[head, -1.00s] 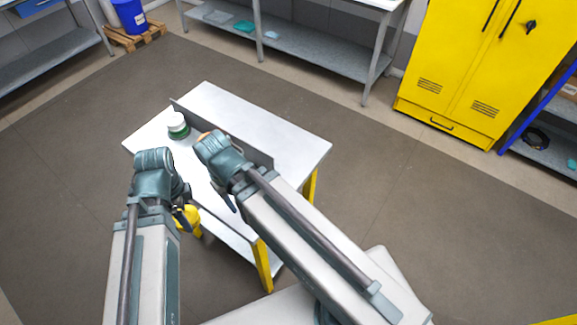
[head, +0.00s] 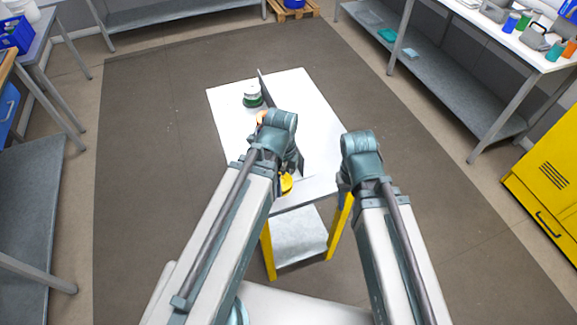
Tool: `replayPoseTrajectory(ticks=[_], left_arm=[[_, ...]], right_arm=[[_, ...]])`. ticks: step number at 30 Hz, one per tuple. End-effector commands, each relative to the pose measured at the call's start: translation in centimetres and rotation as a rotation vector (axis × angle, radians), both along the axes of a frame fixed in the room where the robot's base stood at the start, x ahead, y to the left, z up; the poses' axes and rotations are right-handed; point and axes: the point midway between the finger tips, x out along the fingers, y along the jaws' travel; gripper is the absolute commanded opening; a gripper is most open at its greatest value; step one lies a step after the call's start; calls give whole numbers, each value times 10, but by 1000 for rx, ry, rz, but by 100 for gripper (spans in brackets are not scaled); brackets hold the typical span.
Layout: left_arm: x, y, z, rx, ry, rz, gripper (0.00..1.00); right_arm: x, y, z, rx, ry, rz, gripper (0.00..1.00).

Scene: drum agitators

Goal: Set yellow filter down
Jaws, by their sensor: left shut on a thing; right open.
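The yellow filter (head: 286,184) shows as a small yellow patch below my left gripper (head: 289,176), which is shut on it. My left wrist and forearm hide most of the filter and the fingers. It appears over the near end of the white table (head: 322,135), close to the front edge. I cannot tell whether it touches the top. My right gripper (head: 346,188) is open and empty near the table's front right corner, its fingers mostly hidden by its wrist.
A dark upright divider (head: 266,86) runs along the tabletop. A white and green jar (head: 252,94) stands left of it at the far end. An orange thing (head: 261,117) is partly hidden by my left arm. The tabletop right of the divider is clear.

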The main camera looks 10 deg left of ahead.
Motion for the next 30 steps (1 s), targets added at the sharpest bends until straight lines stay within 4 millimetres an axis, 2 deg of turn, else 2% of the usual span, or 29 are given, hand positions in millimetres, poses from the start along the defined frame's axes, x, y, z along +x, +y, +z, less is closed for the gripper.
replayPoseTrajectory(ticks=[1, 6, 10, 15, 20, 23, 30], left_arm=[[4, 21, 1, 0, 0, 23, 23], [7, 80, 3, 0, 0, 58, 23], [4, 114, 4, 0, 0, 77, 23], [1, 136, 4, 0, 0, 88, 23], [1, 139, 4, 0, 0, 88, 23], [9, 133, 2, 0, 0, 85, 23], [51, 91, -4, 0, 0, 82, 23]], right_arm=[[0, 0, 1, 0, 0, 0, 50], [0, 0, 3, 0, 0, 0, 50], [0, 0, 4, 0, 0, 0, 50], [0, 0, 4, 0, 0, 0, 50], [0, 0, 4, 0, 0, 0, 50], [0, 0, 2, 0, 0, 0, 50], [0, 0, -4, 0, 0, 0, 50]])
